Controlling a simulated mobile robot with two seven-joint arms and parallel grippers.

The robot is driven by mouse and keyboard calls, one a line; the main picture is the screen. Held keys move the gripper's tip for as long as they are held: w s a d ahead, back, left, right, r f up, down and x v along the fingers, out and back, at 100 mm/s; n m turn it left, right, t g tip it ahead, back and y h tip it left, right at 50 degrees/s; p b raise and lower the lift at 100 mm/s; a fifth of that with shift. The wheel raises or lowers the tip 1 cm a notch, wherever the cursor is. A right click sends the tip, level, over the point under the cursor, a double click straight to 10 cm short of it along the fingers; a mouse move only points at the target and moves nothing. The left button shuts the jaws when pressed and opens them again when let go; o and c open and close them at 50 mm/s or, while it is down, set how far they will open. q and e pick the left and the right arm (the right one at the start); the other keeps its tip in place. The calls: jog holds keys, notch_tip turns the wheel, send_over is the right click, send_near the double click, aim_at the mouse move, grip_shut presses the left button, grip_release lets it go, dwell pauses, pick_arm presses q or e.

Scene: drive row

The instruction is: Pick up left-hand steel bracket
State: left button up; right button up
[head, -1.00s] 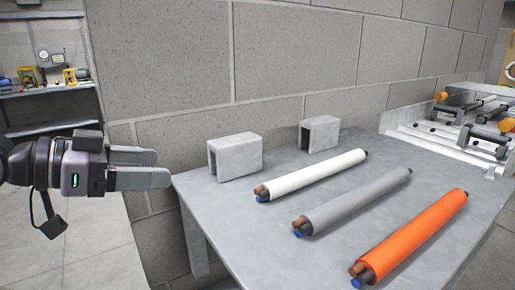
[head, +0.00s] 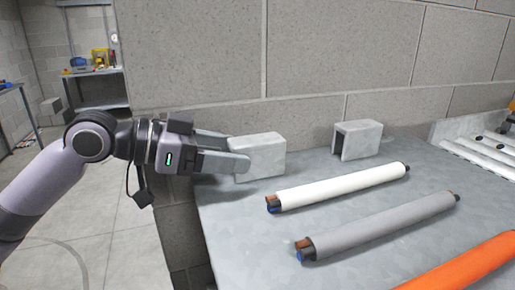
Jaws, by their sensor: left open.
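The left-hand steel bracket (head: 262,156) is a grey U-shaped channel standing on the metal table (head: 229,219) near its left end, close to the block wall. My left gripper (head: 240,154) is open beside it, coming from the left. Its near finger overlaps the left end of the bracket in the view, and the far finger reaches behind its top left edge. Whether the fingers touch it I cannot tell. A second similar bracket (head: 358,140) stands further right along the wall. My right gripper is not in view.
White (head: 340,187), grey (head: 382,227) and orange (head: 470,268) rollers lie diagonally on the table in front of the brackets. A concrete block wall (head: 330,50) rises close behind. A light metal frame (head: 475,145) sits at the right. Open floor lies left of the table.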

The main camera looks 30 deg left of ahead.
aim_at(256, 152)
pick_arm(q)
jog(key=shift+w+d+r, duration=0.1)
jog(key=shift+w+d, duration=0.1)
jog(key=shift+d, duration=0.1)
jog(key=p+x, duration=0.2)
jog(key=x, duration=0.1)
jog(key=shift+w+d+r, duration=0.15)
jog(key=shift+d, duration=0.2)
jog(key=shift+w+d+f, duration=0.25)
jog(key=shift+w+d, duration=0.1)
jog(key=shift+w, duration=0.05)
jog(key=c, duration=1.1)
jog(key=shift+c, duration=0.2)
